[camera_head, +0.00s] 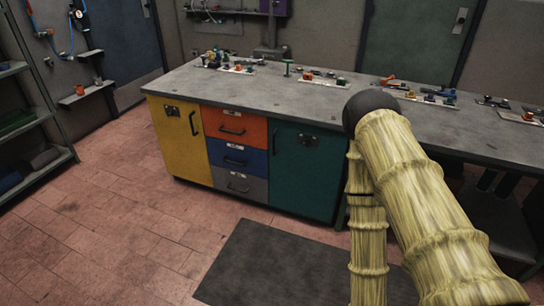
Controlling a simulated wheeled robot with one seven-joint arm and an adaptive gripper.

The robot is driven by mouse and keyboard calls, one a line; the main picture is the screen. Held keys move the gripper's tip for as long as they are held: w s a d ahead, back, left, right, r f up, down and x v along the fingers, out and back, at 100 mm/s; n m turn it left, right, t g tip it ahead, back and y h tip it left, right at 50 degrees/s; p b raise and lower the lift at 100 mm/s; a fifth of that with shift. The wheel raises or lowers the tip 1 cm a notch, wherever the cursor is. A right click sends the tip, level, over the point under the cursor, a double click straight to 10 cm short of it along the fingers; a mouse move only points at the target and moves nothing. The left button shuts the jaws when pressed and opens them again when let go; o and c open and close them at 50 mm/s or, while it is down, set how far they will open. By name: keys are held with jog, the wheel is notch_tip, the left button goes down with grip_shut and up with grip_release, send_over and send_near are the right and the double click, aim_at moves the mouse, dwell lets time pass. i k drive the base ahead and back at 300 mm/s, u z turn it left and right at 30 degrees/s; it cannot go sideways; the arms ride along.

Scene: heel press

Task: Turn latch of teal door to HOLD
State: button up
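The teal door (295,180) is the right-hand front of the cabinet under the workbench and looks shut. Its latch (308,139) is a small dark plate with a pale spot near the door's upper edge; its setting and any lettering are too small to read. A dark vertical handle (274,147) is at the door's left edge. My arm, in a yellowish sleeve, bends at a dark joint right of the door and runs down out of the picture. My gripper is not in view, so its distance from the latch cannot be told.
Left of the teal door are orange (233,127), blue (237,158) and grey drawers (236,182) and a yellow door (180,135). Several small tools lie on the grey benchtop (240,90). A dark mat (280,265) lies before the bench. A shelf (40,150) stands left; the tiled floor between is clear.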

aim_at(307, 142)
jog(key=u, duration=0.1)
jog(key=k, duration=0.55)
jog(key=u, duration=1.05)
jog(key=i, duration=1.05)
jog(key=z, duration=1.1)
jog(key=i, duration=0.8)
jog(key=z, duration=0.95)
